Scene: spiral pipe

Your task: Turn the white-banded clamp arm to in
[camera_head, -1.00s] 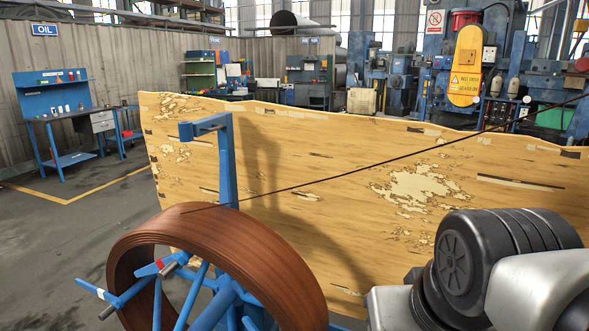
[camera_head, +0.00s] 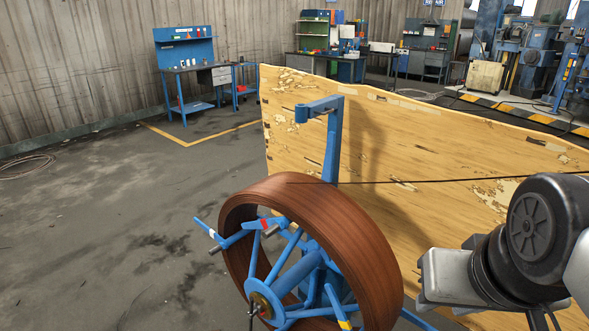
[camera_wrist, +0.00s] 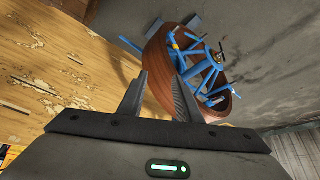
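The white-banded clamp arm (camera_head: 212,233) is a blue bar at the left front of the reel, with its outer end standing out to the left of the coil. A red-banded blue arm (camera_head: 264,224) is beside it, and a yellow-banded one (camera_head: 345,323) is at the lower right. The brown coil (camera_head: 375,245) sits around the blue spokes of the reel; it also shows in the wrist view (camera_wrist: 158,52). My gripper (camera_wrist: 160,74) is open and empty in the wrist view, with the coil beyond its fingertips. I cannot tell the white band there.
A blue bent post (camera_head: 333,140) rises behind the coil. A worn wooden panel (camera_head: 430,140) stands behind the reel to the right. A dark line crosses to the coil top. Grey floor (camera_head: 110,240) is open on the left. A blue workbench (camera_head: 186,75) stands far back.

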